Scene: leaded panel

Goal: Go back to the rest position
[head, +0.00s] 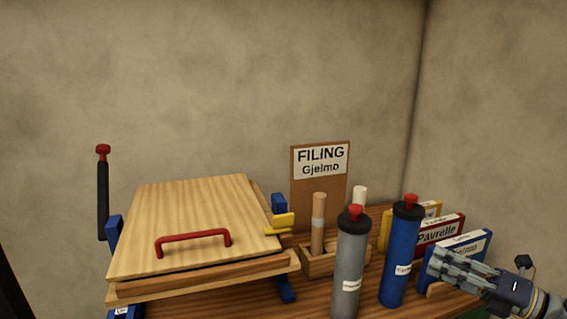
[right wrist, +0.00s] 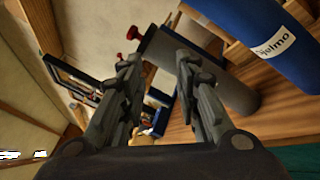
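My right gripper (head: 447,268) is at the lower right of the head view, in front of the white-and-blue box and to the right of the blue bottle. In the right wrist view its two fingers (right wrist: 160,95) stand apart with nothing held between them. The grey bottle (right wrist: 225,85) shows beyond the fingers there, and the blue bottle (right wrist: 265,40) is at the upper right. My left gripper is not in either view.
A wooden panel (head: 190,205) with a red handle (head: 193,238) lies on blue supports at left. A grey bottle (head: 350,262) and a blue bottle (head: 400,255) stand upright near the gripper. Boxes (head: 438,233), a wooden holder (head: 318,262) and a FILING sign (head: 321,160) are behind.

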